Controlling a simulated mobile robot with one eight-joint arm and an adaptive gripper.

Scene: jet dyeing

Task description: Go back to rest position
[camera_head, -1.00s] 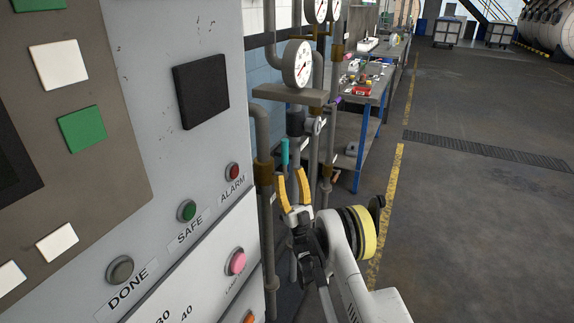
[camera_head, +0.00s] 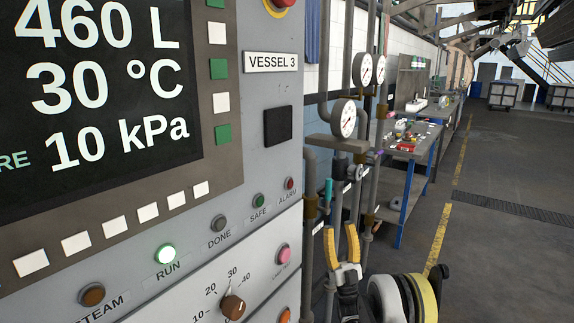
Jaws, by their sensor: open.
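My gripper (camera_head: 343,246) shows at the lower middle of the head view, its two yellow-orange fingers pointing up and apart. It is open and holds nothing that I can see. It stands right of the control panel (camera_head: 254,160), in front of the grey pipes, and appears apart from the panel. The rest of my arm is mostly cut off by the bottom edge.
The panel marked VESSEL 3 fills the left, with a lit green RUN button (camera_head: 165,254), a display (camera_head: 95,80) and a brown knob (camera_head: 233,307). Gauges (camera_head: 343,118) and pipes stand beside it. A blue-legged workbench (camera_head: 402,218) is behind. Open floor (camera_head: 500,265) lies right.

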